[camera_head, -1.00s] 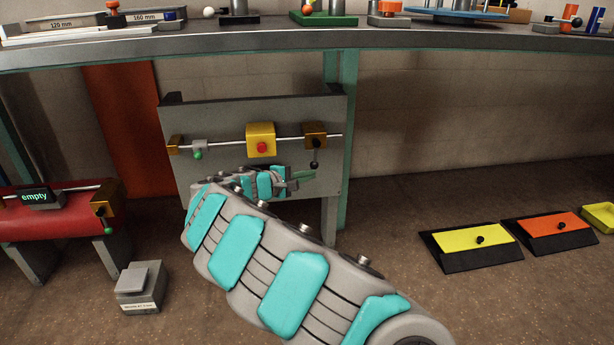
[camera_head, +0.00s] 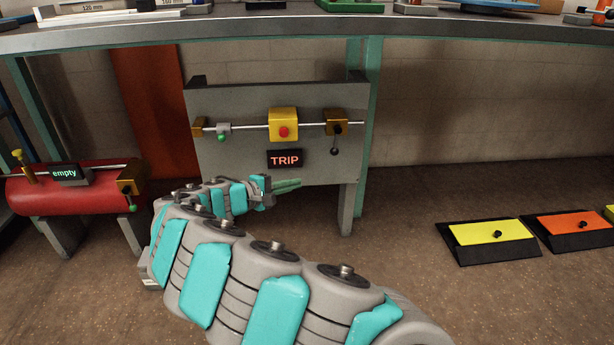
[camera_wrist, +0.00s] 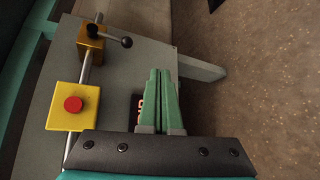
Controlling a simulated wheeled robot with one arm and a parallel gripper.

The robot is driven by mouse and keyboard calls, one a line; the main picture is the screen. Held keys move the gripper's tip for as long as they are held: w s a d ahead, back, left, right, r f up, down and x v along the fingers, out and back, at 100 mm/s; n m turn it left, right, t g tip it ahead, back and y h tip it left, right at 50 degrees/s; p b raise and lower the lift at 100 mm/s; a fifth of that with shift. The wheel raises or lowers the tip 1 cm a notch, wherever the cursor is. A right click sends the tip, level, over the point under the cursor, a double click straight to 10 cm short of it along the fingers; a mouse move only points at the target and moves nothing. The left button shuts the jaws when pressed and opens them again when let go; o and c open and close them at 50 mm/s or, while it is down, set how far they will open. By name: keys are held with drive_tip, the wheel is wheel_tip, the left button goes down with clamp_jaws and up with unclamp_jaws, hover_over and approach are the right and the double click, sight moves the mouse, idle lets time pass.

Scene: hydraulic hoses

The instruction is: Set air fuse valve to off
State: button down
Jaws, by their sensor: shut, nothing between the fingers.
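A grey panel (camera_head: 240,105) stands under the bench with a thin pipe along it. On the pipe sit a yellow box with a red button (camera_head: 284,124) and, to its right, a brass valve block (camera_head: 336,121) with a black-knobbed lever (camera_head: 335,151) pointing down. A small fitting with a green knob (camera_head: 222,138) is at the left. A sign (camera_head: 285,158) reads TRIP. In the wrist view the valve block (camera_wrist: 92,45), black-knobbed lever (camera_wrist: 126,42) and red button (camera_wrist: 73,104) show upper left. My gripper (camera_head: 300,184) is shut and empty, below the sign; its green fingers (camera_wrist: 159,73) partly cover the sign in the wrist view.
A red tank (camera_head: 70,195) with a display reading "empty" stands at the left. Yellow (camera_head: 491,232) and orange (camera_head: 578,224) pedals lie on the floor at the right. The bench edge (camera_head: 300,35) overhangs above. Floor between panel and pedals is clear.

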sight(336, 143)
drive_tip(key=w+d+f+n+t+y+p, duration=0.25)
drive_tip(key=w+d+f+n+y, duration=0.45)
drive_tip(key=w+d+n+y, duration=0.5)
drive_tip(key=s+d+r+n+t+y, duration=0.1)
drive_tip(key=s+d+r+n+y, duration=0.2)
drive_tip(key=s+r+y, duration=0.4)
drive_tip(key=s+d+r+n+y, duration=0.2)
drive_tip(key=s+r+y, duration=0.2)
drive_tip(key=s, duration=0.5)
drive_tip(key=w+a+f, duration=0.1)
drive_tip(key=w+a, duration=0.3)
drive_tip(key=w, duration=0.7)
drive_tip(key=shift+b, duration=0.4)
drive_tip(key=shift+f, duration=0.1)
